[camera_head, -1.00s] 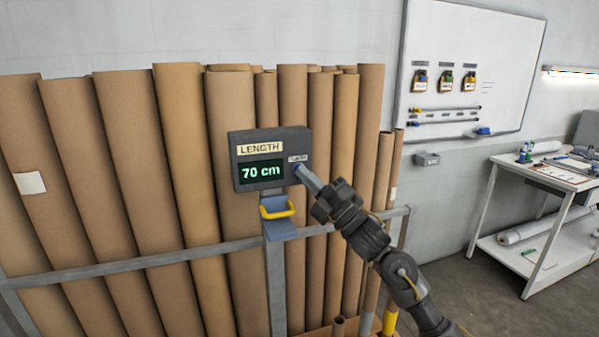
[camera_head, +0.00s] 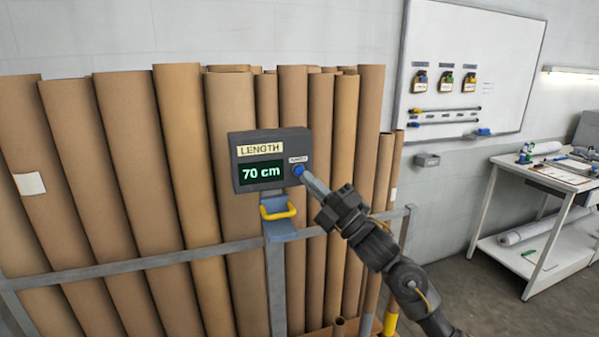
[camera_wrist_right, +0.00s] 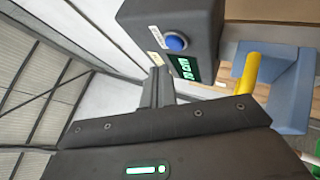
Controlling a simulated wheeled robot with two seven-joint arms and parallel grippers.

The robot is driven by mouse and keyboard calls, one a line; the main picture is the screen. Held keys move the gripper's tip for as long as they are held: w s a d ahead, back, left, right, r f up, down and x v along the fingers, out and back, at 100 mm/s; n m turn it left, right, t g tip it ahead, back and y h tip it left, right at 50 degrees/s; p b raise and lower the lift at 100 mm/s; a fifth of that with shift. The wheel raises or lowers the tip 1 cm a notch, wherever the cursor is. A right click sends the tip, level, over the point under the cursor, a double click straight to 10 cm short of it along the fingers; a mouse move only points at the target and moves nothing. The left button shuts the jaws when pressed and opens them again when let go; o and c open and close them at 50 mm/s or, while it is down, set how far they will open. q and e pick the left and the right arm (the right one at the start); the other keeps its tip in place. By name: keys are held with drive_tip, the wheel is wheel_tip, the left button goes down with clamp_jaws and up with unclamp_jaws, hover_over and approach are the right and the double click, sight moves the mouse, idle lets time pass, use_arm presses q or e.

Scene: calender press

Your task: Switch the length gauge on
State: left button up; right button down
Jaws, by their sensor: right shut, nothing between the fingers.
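The length gauge (camera_head: 270,143) is a dark grey box with a "LENGTH" label and a lit green display (camera_head: 261,172) reading 70 cm. A blue round button (camera_head: 298,170) sits at the right of its face, under a small white label. My right gripper (camera_head: 308,176) is shut and empty, its tips just right of the button with a small gap. In the right wrist view the gauge (camera_wrist_right: 203,22) and its blue button (camera_wrist_right: 175,42) show clear beyond the fingertips (camera_wrist_right: 157,75). My left gripper is out of view.
Tall brown cardboard tubes (camera_head: 125,150) stand behind a grey metal rail (camera_head: 150,262). A yellow handle on a blue bracket (camera_head: 280,230) is just below the gauge. A white table (camera_head: 540,175) and whiteboard (camera_head: 470,60) are at the right.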

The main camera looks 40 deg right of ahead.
drive_tip(key=shift+s+a, duration=0.2)
drive_tip(key=shift+s, duration=0.45)
drive_tip(key=shift+s+a, duration=0.25)
drive_tip(key=shift+s, duration=0.35)
drive_tip(key=shift+s+a, duration=0.2)
drive_tip(key=shift+s, duration=0.45)
